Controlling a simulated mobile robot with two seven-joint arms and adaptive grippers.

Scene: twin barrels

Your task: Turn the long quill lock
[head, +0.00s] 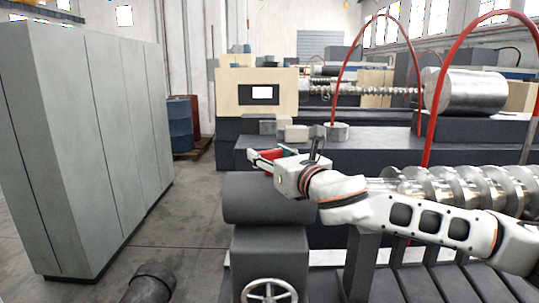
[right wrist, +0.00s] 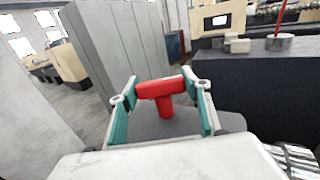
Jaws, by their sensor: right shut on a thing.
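The red T-shaped handle, seemingly the long quill lock (right wrist: 161,89), stands on top of a dark grey rounded housing (head: 262,203). In the right wrist view its crossbar and short stem show between the two teal-padded fingers. In the head view only a small red part (head: 267,155) shows beside the fingers. My right gripper (head: 268,159) comes in from the right and is shut on the red handle. My left gripper is not in view.
A handwheel (head: 270,291) is on the front of the machine below the housing. Large metal screw shafts (head: 465,186) lie to the right. A tall grey cabinet (head: 85,140) stands at the left, with clear floor (head: 180,225) between it and the machine. A blue barrel (head: 180,125) stands behind.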

